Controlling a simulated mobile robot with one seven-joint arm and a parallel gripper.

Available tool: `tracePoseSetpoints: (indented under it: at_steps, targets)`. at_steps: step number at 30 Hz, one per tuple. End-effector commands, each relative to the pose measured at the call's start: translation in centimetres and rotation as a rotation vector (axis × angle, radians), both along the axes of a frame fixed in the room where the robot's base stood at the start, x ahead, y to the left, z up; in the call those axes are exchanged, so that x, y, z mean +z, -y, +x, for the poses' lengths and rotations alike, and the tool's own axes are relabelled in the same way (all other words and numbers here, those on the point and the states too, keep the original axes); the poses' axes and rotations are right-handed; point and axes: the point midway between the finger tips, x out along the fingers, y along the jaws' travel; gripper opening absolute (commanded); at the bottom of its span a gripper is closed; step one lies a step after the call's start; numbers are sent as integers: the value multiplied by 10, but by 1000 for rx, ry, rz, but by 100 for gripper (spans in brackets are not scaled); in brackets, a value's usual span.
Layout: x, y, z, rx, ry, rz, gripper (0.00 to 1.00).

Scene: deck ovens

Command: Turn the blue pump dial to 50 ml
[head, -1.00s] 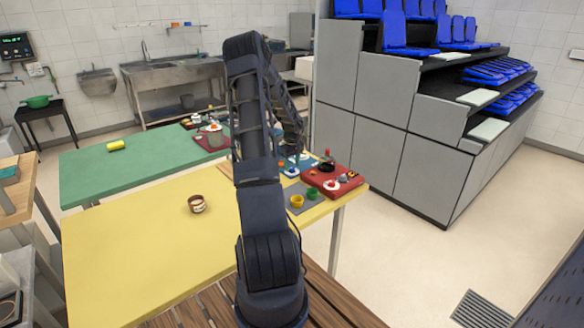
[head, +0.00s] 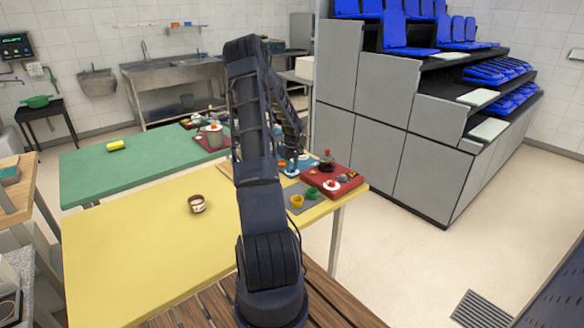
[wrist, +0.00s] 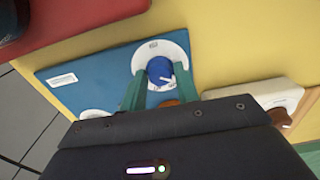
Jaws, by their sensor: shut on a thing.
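The blue pump dial (wrist: 158,68) sits on a round white plate (wrist: 151,50) on a blue board (wrist: 95,72) in the wrist view. A white mark on the dial points toward the lower right of the picture; the scale markings are too small to read. My gripper (wrist: 160,74) has its two green fingers on either side of the dial and is shut on it.
A red board (head: 345,182) with small items lies close beside the blue one. Yellow and green cups (head: 297,201) stand on a grey mat in front.

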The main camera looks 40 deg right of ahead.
Motion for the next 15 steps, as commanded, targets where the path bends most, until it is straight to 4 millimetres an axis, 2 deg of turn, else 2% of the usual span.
tracePoseSetpoints:
  at_steps: [8, 15]
  targets:
    - [0, 0, 1, -122, 1, 0, 8]
    - [1, 0, 1, -329, 2, 0, 8]
